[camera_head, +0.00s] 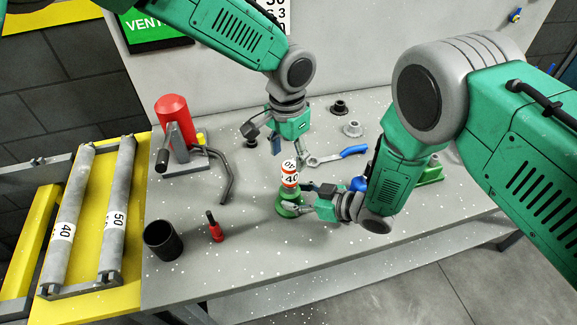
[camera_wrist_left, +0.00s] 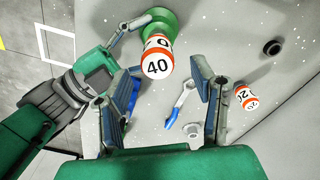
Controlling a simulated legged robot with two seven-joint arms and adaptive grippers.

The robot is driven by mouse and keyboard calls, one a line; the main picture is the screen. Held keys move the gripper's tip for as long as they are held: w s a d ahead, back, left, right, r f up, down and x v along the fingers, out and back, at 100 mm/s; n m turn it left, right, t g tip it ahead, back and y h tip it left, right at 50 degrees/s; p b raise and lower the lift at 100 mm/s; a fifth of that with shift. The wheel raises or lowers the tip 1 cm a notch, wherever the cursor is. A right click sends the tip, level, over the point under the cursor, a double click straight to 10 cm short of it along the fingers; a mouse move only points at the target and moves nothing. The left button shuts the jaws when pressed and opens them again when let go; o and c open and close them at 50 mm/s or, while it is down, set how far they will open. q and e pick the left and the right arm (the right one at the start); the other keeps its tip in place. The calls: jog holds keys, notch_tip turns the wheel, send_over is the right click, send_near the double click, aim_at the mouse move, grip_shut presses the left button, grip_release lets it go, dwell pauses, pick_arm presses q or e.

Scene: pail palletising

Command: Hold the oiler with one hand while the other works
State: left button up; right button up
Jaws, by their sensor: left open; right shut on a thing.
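The oiler (camera_head: 287,208) is a green cone-shaped body with a red-and-white top marked 40. It stands upright on the grey bench and also shows in the left wrist view (camera_wrist_left: 152,20), at the top. My right gripper (camera_head: 303,199) comes in from the right and is shut on the oiler's green body, low down. My left gripper (camera_head: 290,157) hangs above and behind the oiler with its fingers open and empty. In the left wrist view its two fingers (camera_wrist_left: 163,68) point toward the marked top, apart from each other. Contact with the top cannot be told.
A wrench with a blue handle (camera_head: 345,153) lies behind the oiler. A red cylinder on a stand (camera_head: 174,118), a black cup (camera_head: 163,241) and a small red tool (camera_head: 215,230) stand to the left. The front of the bench (camera_head: 270,262) is clear.

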aim_at(285, 165)
pick_arm(q)
jog(key=n, duration=0.2)
jog(key=f+n, duration=0.1)
jog(key=n, duration=0.1)
jog(key=shift+a, duration=0.35)
pick_arm(e)
jog(key=shift+a, duration=0.4)
pick_arm(q)
notch_tip(285, 165, down, 3)
jog(key=shift+r, duration=0.1)
jog(key=shift+d+f, duration=0.3)
jog(key=shift+f, duration=0.2)
pick_arm(e)
jog(key=shift+d, duration=0.3)
pick_arm(q)
jog(key=shift+a, duration=0.1)
jog(key=shift+c, duration=0.4)
pick_arm(e)
jog(key=shift+a, duration=0.1)
